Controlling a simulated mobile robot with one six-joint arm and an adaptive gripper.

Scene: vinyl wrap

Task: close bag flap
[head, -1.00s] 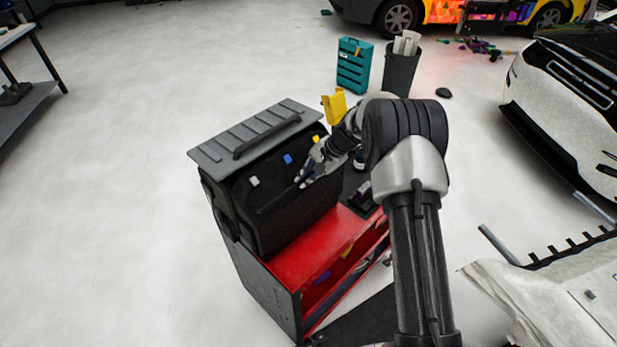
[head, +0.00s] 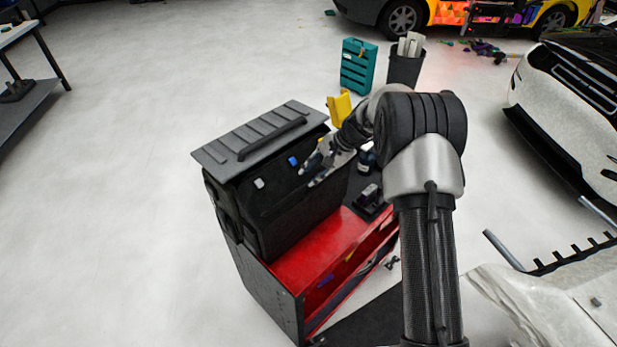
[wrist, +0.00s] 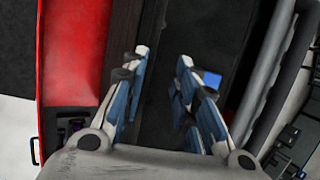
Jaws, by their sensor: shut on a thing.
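The black bag (head: 283,203) stands on the red tool cart. Its grey ribbed flap (head: 235,137) with a dark handle lies across the top, tilted. White and blue tabs (head: 293,161) show on the bag's front. My gripper (head: 309,177) is at the upper right of that front, below the flap. In the wrist view its blue-and-white fingers (wrist: 163,65) stand apart on both sides of a dark strip of the bag (wrist: 160,100), shut on it. The blue tab (wrist: 212,80) is by the right finger and the grey ribs (wrist: 270,75) lie further right. The exact contact is hard to see.
The red cart (head: 315,245) has an open front shelf with small items. A yellow holder (head: 340,107) is behind my gripper. A teal case (head: 357,66) and a dark bin (head: 405,68) stand beyond. A white car is at right.

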